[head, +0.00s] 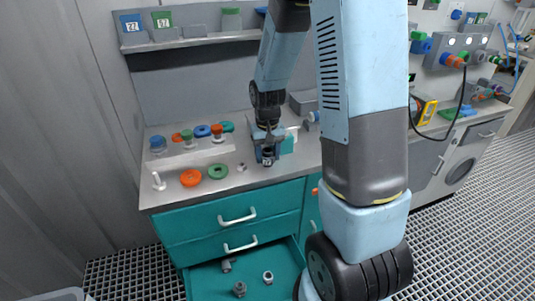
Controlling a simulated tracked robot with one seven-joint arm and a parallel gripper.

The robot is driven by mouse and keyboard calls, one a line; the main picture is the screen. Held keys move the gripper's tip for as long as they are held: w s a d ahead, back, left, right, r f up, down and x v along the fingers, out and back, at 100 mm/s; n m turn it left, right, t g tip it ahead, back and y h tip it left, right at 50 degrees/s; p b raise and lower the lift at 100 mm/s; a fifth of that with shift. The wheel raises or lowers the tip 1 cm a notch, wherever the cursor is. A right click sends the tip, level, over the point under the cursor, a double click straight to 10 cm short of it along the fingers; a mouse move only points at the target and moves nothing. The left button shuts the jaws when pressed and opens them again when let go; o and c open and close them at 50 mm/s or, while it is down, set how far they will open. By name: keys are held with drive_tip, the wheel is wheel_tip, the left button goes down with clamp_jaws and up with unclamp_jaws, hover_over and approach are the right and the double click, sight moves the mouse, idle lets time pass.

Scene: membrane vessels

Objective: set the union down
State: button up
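My gripper (267,153) points down over the right part of the grey worktop (210,170), close to its front edge. A small dark grey fitting with a pale mark, which looks like the union (267,161), sits between its fingers. The fingers appear shut on it. It is low over the worktop; I cannot tell whether its underside touches. Several similar grey fittings, one of them here (268,277), lie in the open teal drawer (205,283) below.
An orange ring (190,177), a green ring (217,171) and a white peg (158,181) stand on the worktop's left part. Behind them is a pale rack (190,158) with coloured caps. A small grey part (241,167) lies left of my gripper. A teal-and-white box (288,141) stands close behind.

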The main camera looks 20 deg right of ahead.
sight(267, 150)
drive_tip(key=o, duration=0.4)
wheel_tip(267, 150, up, 12)
drive_tip(key=shift+s+a+r+n+t, duration=0.15)
drive_tip(key=shift+s+r+t, duration=0.8)
drive_tip(key=shift+s+r, duration=2.05)
drive_tip(key=shift+s+r+n+t, duration=0.2)
drive_tip(key=shift+s+r+t, duration=0.7)
drive_tip(key=shift+s+r, duration=2)
drive_tip(key=shift+s+a+r+n+t, duration=0.15)
drive_tip(key=shift+s+r+t, duration=1.1)
drive_tip(key=shift+s, duration=3.15)
drive_tip(key=shift+d+r+g, duration=0.1)
drive_tip(key=shift+r+g, duration=0.2)
